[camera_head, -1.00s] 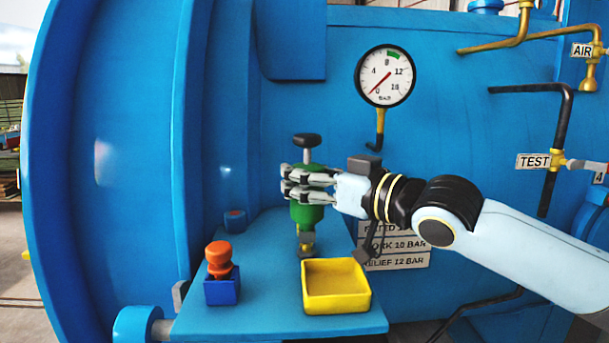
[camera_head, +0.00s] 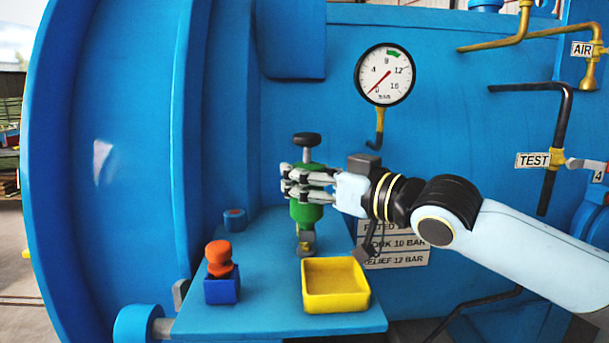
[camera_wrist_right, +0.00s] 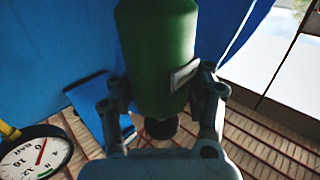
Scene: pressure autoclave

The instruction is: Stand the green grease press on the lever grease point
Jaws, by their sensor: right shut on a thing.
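The green grease press (camera_head: 306,213) stands upright in the head view, with a black knob (camera_head: 307,139) on top and a brass and grey foot (camera_head: 305,243) at or just above the blue shelf. I cannot tell whether the foot touches a grease point; the press hides what is beneath it. My right gripper (camera_head: 305,184) is shut around the press body from the right. In the right wrist view the green body (camera_wrist_right: 158,45) lies between the fingers of my right gripper (camera_wrist_right: 165,92). I cannot identify the lever grease point for certain. My left gripper is not in view.
A yellow tray (camera_head: 336,303) stands on the blue shelf (camera_head: 270,322), in front of the press. An orange-topped piece (camera_head: 219,256) sits in a blue block (camera_head: 222,291) at left. A small blue round fitting (camera_head: 235,220) is behind it. A pressure gauge (camera_head: 385,74) is above.

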